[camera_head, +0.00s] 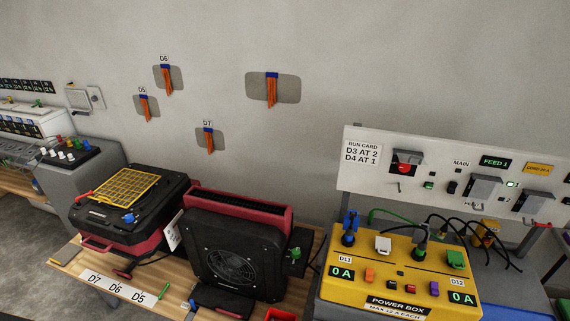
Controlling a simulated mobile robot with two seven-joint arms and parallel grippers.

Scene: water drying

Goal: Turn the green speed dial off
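A small green dial (296,254) sits on the right side of the black and red fan unit (235,249) on the wooden table. Its exact setting is too small to read. A second black and red unit (120,205) with a yellow grille stands to its left and carries a blue knob (128,218). Neither of my grippers is in the head view.
A yellow power box (385,262) with plugs, switches and two "0 A" displays stands right of the fan. A white panel (362,175) with a red button rises behind it. Table labels (115,287) read D7, D6, D5. A red tray (281,315) is at the bottom edge.

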